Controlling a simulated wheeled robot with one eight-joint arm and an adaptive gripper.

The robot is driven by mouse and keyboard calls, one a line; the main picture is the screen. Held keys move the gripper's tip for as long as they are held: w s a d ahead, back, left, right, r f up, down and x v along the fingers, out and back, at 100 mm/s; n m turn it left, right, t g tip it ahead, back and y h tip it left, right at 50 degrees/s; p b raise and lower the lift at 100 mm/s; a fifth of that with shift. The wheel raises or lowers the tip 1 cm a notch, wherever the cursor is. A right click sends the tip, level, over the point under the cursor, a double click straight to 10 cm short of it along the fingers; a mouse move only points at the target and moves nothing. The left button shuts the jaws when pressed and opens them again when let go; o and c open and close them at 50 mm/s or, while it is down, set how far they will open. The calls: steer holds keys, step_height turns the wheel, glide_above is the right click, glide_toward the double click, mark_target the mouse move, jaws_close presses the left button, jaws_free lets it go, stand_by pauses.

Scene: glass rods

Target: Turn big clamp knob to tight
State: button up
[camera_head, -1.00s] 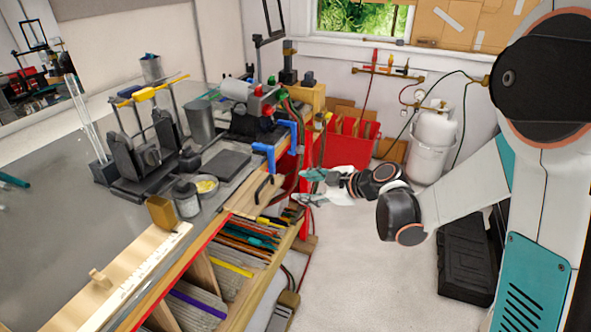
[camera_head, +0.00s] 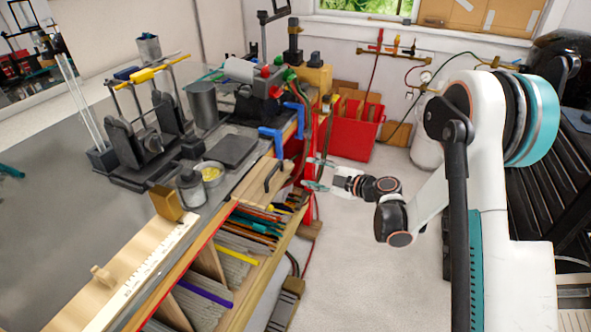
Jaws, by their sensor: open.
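My gripper (camera_head: 318,174) is open and empty beside the bench's right edge, with its two teal fingertips apart and pointing left. Two blue clamps stand at that edge, a nearer one (camera_head: 272,142) and a farther one (camera_head: 298,118). Both are left of and beyond my gripper, and it appears to touch neither. A dark fixture with a round knob (camera_head: 152,143) stands farther left on the bench. I cannot tell which of these parts is the big clamp knob, or how tight any of them is.
The grey bench (camera_head: 60,225) carries jars, a dark plate and a wooden rail (camera_head: 140,262). Open shelves (camera_head: 235,262) with rods lie below its edge. A red bin (camera_head: 352,130) stands behind my gripper. The pale floor (camera_head: 350,270) is clear in the middle.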

steer(key=b+x, duration=0.1)
steer(key=x, duration=0.7)
steer(key=shift+w, duration=0.15)
steer(key=shift+a, duration=0.1)
steer(key=c, duration=1.1)
